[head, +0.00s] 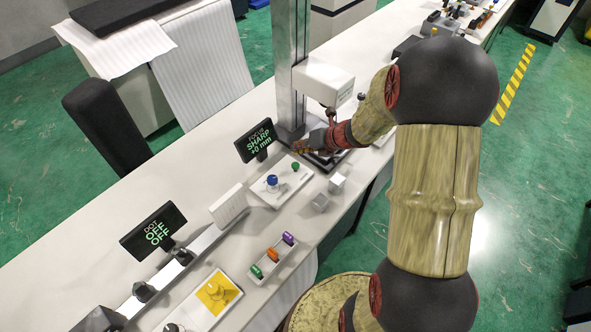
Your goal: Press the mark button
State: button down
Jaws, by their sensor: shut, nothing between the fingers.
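A white control panel (262,194) lies on the bench with a blue knob (272,180) and a small green button (295,167). I cannot read any label that tells which control is the mark button. My gripper (304,148) is shut and empty. It is beyond the green button in the picture, near the foot of a metal column and below a white machine head (323,82). Its fingertips are small and partly blend with the dark plate behind them. I see no contact with the button.
A display (255,141) reads "FOCUS SHARP +0 mm". Another display (153,231) shows "OFF". Two metal cubes (337,182) (320,202) sit near the panel. A tray (287,257) holds green, orange and purple pieces. A yellow-marked panel (199,304) is at the front.

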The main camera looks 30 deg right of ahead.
aim_at(297, 164)
jog(key=shift+f+b, duration=1.2)
jog(key=shift+f, duration=0.75)
jog(key=shift+f, duration=0.1)
jog(key=shift+f, duration=0.3)
jog(key=shift+f+b, duration=0.55)
jog(key=shift+f, duration=0.1)
dwell(0.6)
jog(key=shift+r, duration=0.15)
jog(key=shift+r+p, duration=0.9)
jog(key=shift+p, duration=0.15)
notch_tip(297, 164, up, 5)
jog(key=p, duration=0.5)
jog(key=shift+r, duration=0.1)
